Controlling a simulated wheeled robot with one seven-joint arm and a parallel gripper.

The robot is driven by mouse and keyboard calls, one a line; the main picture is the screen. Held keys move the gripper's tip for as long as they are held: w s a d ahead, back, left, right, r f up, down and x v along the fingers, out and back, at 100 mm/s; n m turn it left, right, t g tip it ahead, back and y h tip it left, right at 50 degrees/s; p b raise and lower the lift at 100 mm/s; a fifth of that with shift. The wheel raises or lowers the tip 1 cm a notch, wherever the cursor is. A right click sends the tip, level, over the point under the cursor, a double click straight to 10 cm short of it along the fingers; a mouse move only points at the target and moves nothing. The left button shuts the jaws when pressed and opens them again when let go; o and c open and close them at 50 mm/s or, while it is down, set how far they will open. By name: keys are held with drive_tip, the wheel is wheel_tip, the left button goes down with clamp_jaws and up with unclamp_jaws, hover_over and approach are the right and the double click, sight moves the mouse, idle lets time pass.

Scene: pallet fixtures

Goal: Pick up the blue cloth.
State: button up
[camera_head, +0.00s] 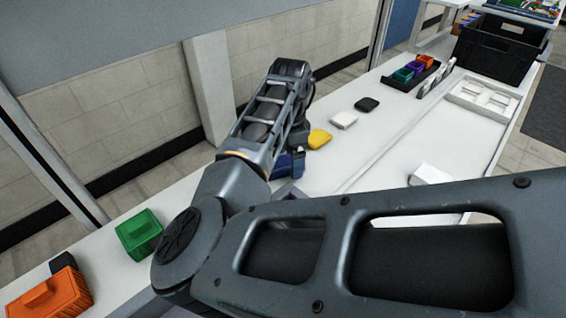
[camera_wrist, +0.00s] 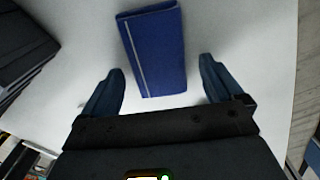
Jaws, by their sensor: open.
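The blue cloth (camera_wrist: 155,50) is a folded, dark blue rectangle with a pale stripe along its left side. It lies on the white table in the wrist view, slightly tilted. My gripper (camera_wrist: 162,66) is open and empty, one finger on each side of the cloth's near end in the picture. Neither finger appears to touch it; the height gap is unclear. In the head view my arm blocks much of the worktop, and a small dark blue patch shows beside my wrist; I cannot tell whether it is cloth or gripper.
Yellow (camera_head: 319,138), white (camera_head: 344,120) and black (camera_head: 367,104) folded pieces lie behind my wrist. A green box (camera_head: 139,232) and an orange box (camera_head: 48,294) stand at the left. A black organizer (camera_head: 398,84) and a dark crate (camera_head: 497,58) are at the far right.

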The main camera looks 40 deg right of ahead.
drive_tip(key=shift+f, duration=0.25)
drive_tip(key=shift+c, duration=0.3)
drive_tip(key=c, duration=1.2)
drive_tip(key=shift+r, duration=0.45)
drive_tip(key=r, duration=0.2)
drive_tip(key=d+r+b, duration=0.1)
drive_tip(key=shift+s+r, duration=0.25)
drive_tip(key=shift+r, duration=0.05)
drive_tip(key=s+d+r, duration=0.4)
drive_tip(key=d, duration=0.1)
drive_tip(key=s+d+r, duration=0.2)
drive_tip(key=d, duration=0.1)
drive_tip(key=shift+s+d+r+b, duration=0.1)
drive_tip(key=shift+s+r+b, duration=0.2)
drive_tip(key=shift+s+b, duration=0.1)
